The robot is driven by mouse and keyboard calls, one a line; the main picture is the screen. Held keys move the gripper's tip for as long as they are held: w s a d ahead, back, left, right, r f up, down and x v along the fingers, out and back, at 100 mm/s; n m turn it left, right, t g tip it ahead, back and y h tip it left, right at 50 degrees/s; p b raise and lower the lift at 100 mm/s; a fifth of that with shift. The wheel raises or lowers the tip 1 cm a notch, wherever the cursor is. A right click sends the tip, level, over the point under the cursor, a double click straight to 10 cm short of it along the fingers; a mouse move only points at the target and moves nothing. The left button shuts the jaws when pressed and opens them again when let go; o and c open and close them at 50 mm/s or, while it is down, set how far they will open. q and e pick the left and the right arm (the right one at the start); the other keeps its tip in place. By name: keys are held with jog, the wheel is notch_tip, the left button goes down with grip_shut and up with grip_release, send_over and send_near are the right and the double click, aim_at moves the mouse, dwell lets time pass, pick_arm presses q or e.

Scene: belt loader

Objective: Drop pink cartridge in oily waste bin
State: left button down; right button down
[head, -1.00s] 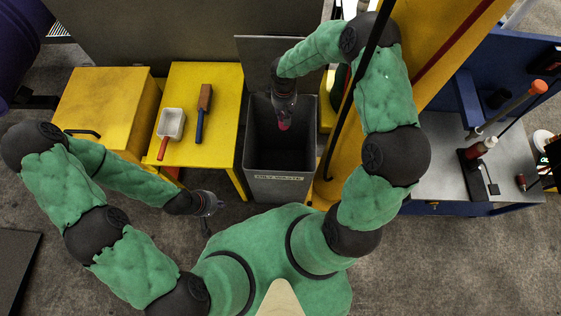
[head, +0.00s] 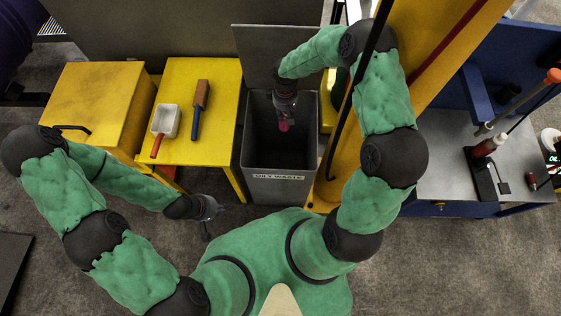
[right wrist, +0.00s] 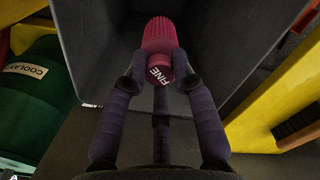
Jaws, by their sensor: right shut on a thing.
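The pink cartridge (right wrist: 160,45), ribbed and marked FINE on its end, sits between the fingers of my right gripper (right wrist: 160,82), which is shut on it. In the head view the cartridge (head: 284,125) shows as a small pink tip below the right gripper (head: 286,108), over the open mouth of the oily waste bin. The bin (head: 279,188) is dark grey with a label on its front and its lid (head: 262,50) raised behind. My left gripper (head: 207,212) is empty, above the floor left of the bin; its fingers are too small to read.
A yellow table (head: 177,82) left of the bin holds a white scoop (head: 166,121) and a brush (head: 200,97). A yellow column (head: 400,90) stands close on the right. A green coolant drum (right wrist: 35,100) shows beside the bin.

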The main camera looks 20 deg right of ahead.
jog(key=c, duration=0.9)
grip_release()
notch_tip(320, 180, up, 12)
dwell(0.3)
